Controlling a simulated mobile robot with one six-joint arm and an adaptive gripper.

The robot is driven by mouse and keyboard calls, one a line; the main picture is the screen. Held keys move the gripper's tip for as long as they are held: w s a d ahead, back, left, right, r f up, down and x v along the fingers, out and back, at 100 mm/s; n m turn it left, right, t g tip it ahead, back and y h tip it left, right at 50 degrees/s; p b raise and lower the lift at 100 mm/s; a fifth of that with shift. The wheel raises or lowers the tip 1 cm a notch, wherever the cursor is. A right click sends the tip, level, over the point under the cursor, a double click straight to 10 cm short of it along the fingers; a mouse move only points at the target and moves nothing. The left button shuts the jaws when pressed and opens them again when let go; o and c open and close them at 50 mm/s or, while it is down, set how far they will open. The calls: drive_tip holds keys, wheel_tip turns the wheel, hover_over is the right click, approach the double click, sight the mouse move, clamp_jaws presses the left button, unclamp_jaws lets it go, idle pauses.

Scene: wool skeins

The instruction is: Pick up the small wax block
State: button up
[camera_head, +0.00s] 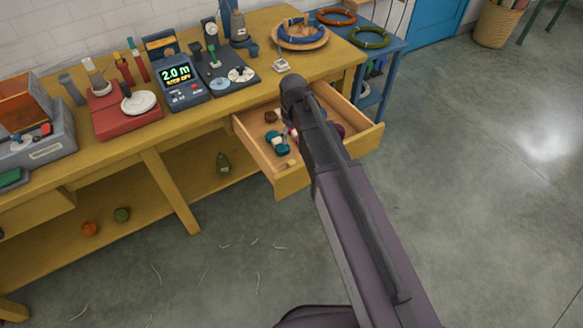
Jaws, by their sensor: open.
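A small pale, cream-coloured block (281,65) lies near the front edge of the yellow workbench, above the open drawer. It may be the wax block, but it is too small to tell for sure. My arm reaches up from the bottom of the view, and its dark upper joint is in front of the drawer, just below and to the right of this block. My gripper does not show; the arm hides it. The arm also covers part of the drawer's inside.
The open drawer (290,181) juts out and holds several small wool balls, some teal and brown. The yellow workbench (225,102) carries a meter with a display (178,77), a red scale (120,118) and a wooden plate (301,44) with blue wool.

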drive_tip(key=shift+f, duration=0.15)
drive_tip(key=b, duration=0.9)
hover_over(293, 163)
wheel_tip(293, 163, down, 8)
drive_tip(key=shift+w+f, duration=0.1)
drive_tip(key=shift+f, duration=0.1)
idle(0.4)
drive_tip(key=shift+f+b, duration=2.4)
drive_tip(key=shift+f, duration=0.2)
drive_tip(key=shift+c, duration=0.2)
drive_tip(key=c, duration=0.9)
